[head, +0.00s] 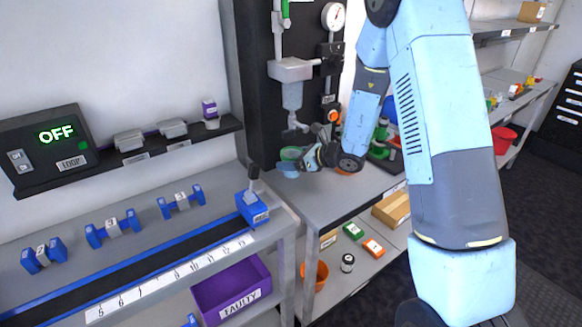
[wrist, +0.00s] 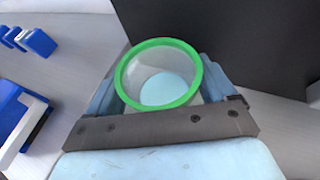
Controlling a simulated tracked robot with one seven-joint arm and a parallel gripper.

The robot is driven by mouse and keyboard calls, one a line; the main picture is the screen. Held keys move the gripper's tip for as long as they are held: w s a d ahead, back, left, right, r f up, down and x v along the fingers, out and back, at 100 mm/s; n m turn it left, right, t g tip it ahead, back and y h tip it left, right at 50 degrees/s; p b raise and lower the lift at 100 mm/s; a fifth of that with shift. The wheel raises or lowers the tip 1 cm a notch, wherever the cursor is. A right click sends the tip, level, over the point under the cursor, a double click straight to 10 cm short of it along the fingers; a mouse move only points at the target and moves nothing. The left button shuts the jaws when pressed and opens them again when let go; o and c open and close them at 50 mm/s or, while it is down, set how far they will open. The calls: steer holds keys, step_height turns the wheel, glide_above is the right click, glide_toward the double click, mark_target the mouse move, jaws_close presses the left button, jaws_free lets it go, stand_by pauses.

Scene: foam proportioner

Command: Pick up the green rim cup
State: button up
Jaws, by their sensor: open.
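The green rim cup (head: 291,154) stands on the grey bench below the dispenser in the head view. In the wrist view the cup (wrist: 160,88) is seen from above, with a bright green ring, pale walls and a light blue round bottom. My gripper (head: 290,167) is at the cup, reaching in from the right. In the wrist view its blue fingers lie on the left and right of the cup, open around it. Whether they touch its walls cannot be told. The cup's lower part is hidden by my gripper in the head view.
The dispenser column (head: 292,95) rises close above the cup. A blue slider block (head: 252,208) on a numbered rail lies to the left. A purple FAULTY bin (head: 232,290) sits below. An orange cup (head: 314,273) stands on the lower shelf. A panel (head: 48,147) reads OFF.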

steer(key=c, duration=0.8)
steer(key=shift+r, duration=0.15)
